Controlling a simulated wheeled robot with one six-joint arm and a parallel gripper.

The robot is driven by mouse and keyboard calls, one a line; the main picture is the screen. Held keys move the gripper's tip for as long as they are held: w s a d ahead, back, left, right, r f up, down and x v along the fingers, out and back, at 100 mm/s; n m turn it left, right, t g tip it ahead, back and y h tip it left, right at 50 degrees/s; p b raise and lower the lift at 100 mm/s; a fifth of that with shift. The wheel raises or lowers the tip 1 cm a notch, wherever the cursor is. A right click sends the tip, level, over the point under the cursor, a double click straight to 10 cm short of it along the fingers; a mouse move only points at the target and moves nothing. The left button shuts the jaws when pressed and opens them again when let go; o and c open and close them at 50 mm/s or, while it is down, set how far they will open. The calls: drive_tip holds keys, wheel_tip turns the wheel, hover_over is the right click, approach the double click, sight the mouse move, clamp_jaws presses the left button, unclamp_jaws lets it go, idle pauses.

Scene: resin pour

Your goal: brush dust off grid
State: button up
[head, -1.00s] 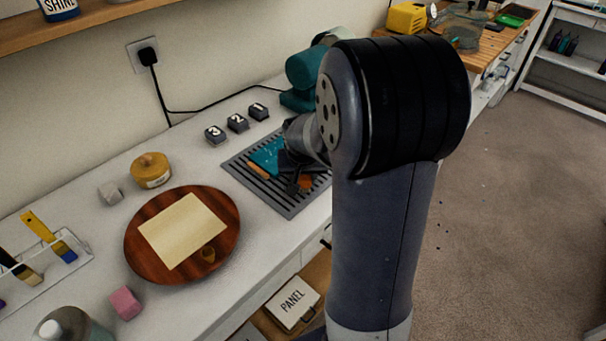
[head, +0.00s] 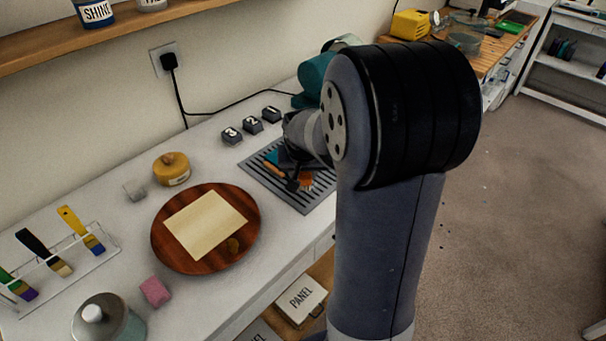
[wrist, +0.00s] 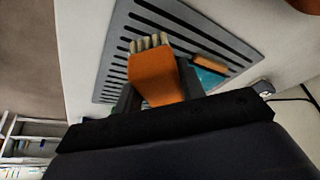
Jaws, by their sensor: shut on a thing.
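The grey slatted grid (head: 313,201) lies on the white bench in the head view and fills the top of the wrist view (wrist: 115,60). My gripper (wrist: 156,88) is shut on an orange brush (wrist: 153,72) with pale bristles (wrist: 150,42), between its two dark fingers. The bristles are over the grid's slats; I cannot tell whether they touch. In the head view the brush (head: 306,182) shows beside my gripper (head: 293,180). A teal tool with an orange edge (wrist: 208,62) lies on the grid, partly hidden by my gripper. I cannot make out dust.
Three numbered dark blocks (head: 252,125) stand behind the grid. A round wooden board (head: 165,240) with a cream sheet (head: 205,224) lies to the left. My arm hides the bench's right part.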

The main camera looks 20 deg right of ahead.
drive_tip(key=shift+r+p, duration=1.15)
drive_tip(key=shift+r, duration=0.75)
